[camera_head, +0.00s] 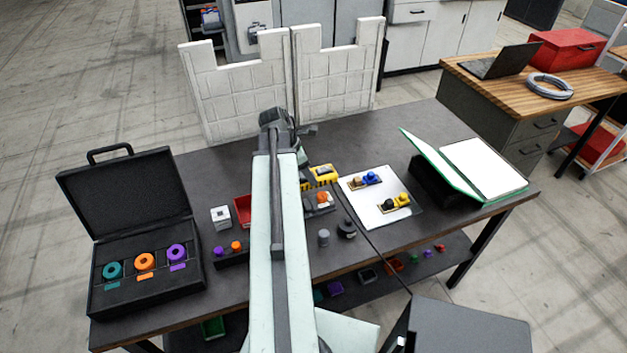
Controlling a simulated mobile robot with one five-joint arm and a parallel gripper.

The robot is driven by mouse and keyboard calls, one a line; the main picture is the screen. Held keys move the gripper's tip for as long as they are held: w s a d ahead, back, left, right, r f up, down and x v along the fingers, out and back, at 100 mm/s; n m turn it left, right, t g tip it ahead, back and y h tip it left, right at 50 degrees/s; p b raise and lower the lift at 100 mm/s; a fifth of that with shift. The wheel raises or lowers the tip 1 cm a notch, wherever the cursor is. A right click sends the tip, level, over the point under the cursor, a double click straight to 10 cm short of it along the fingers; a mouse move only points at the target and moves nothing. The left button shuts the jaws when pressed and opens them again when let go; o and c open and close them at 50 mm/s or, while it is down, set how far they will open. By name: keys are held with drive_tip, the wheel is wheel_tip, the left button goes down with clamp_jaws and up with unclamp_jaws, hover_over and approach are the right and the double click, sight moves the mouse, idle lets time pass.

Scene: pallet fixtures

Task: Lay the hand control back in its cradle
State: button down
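My arm reaches straight out over the dark table (375,140), and my gripper (306,130) is at its far end, in front of the white panels. The fingers are small and partly hidden by my wrist, so I cannot tell whether they are open or hold anything. A yellow and black piece (323,174) lies on the table just right of my arm and is partly covered by it. I cannot tell whether it is the hand control or its cradle. A thin dark cable (372,243) runs from near it toward the lower right. No other hand control is clearly visible.
An open black case (195,283) with coloured rings stands at left. A white cube (221,217) and red bin (243,210) are left of my arm. A white board (373,211) with parts and a green binder (437,160) are at right. The table's back right is clear.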

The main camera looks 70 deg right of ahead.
drive_tip(key=w+d+r, duration=0.1)
drive_tip(key=w+d, duration=0.1)
drive_tip(key=w, duration=0.3)
wheel_tip(320, 180, down, 10)
drive_tip(key=b, duration=0.9)
drive_tip(key=shift+f+b, duration=0.25)
drive_tip(key=shift+b, duration=0.1)
drive_tip(key=shift+r, duration=0.25)
drive_tip(key=c, duration=0.7)
unclamp_jaws()
drive_tip(key=shift+f, duration=0.15)
drive_tip(key=shift+o, duration=0.2)
